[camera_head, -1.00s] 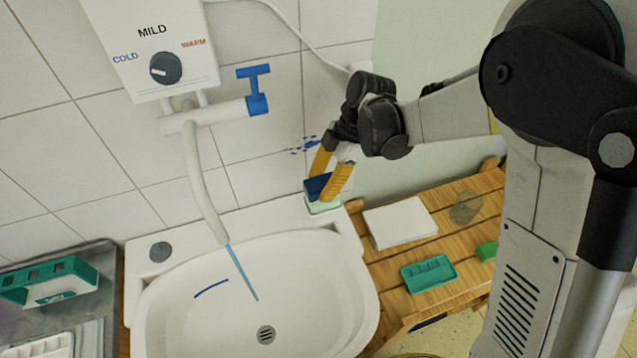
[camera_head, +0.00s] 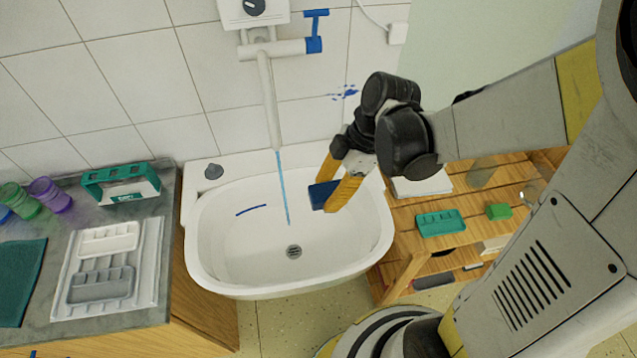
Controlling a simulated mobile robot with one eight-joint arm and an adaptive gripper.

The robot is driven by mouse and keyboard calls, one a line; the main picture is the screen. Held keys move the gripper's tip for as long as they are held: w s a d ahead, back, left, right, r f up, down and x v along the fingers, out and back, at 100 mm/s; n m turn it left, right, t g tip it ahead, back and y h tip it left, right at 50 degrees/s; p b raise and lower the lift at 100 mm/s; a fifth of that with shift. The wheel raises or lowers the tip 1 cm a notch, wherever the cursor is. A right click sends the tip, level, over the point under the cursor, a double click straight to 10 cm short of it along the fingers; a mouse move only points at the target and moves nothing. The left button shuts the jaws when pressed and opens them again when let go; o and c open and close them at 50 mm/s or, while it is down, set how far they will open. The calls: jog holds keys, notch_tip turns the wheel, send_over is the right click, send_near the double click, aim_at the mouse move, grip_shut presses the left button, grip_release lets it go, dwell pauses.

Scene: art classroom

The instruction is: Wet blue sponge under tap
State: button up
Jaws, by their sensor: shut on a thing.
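The dark blue sponge (camera_head: 322,195) is between the yellow-orange fingers of my gripper (camera_head: 334,188), which is shut on it. My gripper holds it over the right part of the white sink basin (camera_head: 225,265). The tap (camera_head: 268,100) has a blue handle (camera_head: 315,32) at the upper right of its pipe. A thin blue water stream (camera_head: 284,190) runs from the spout down into the basin. The sponge is to the right of the stream and apart from it. Part of the sponge is hidden by the fingers.
A wooden slatted table (camera_head: 400,235) stands right of the sink, with a teal soap dish (camera_head: 440,223) and a green block (camera_head: 498,211) on it. A grey counter (camera_head: 50,335) on the left holds trays, cups and a teal holder (camera_head: 122,183). The basin around the drain (camera_head: 294,252) is clear.

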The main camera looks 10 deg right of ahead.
jog(key=w+a+f+b, duration=0.1)
jog(key=w+a, duration=0.2)
jog(key=w, duration=0.3)
jog(key=w+a+f+b, duration=0.1)
jog(key=w+a+b, duration=0.1)
jog(key=w, duration=0.4)
jog(key=shift+a+f, duration=0.4)
jog(key=shift+a, duration=0.05)
jog(key=s+d, duration=0.3)
jog(key=s, duration=0.4)
jog(key=shift+d, duration=0.3)
dwell(0.4)
jog(key=shift+s+r, duration=0.1)
dwell(1.1)
jog(key=s+r+p, duration=0.1)
jog(key=s+d+r+p, duration=0.1)
jog(key=s+r+p, duration=0.1)
jog(key=shift+s+d+r, duration=0.25)
jog(key=shift+s+d, duration=0.1)
jog(key=shift+d, duration=0.05)
jog(key=shift+s+d+r+p, duration=0.2)
jog(key=shift+s+p, duration=0.2)
jog(key=shift+p, duration=0.05)
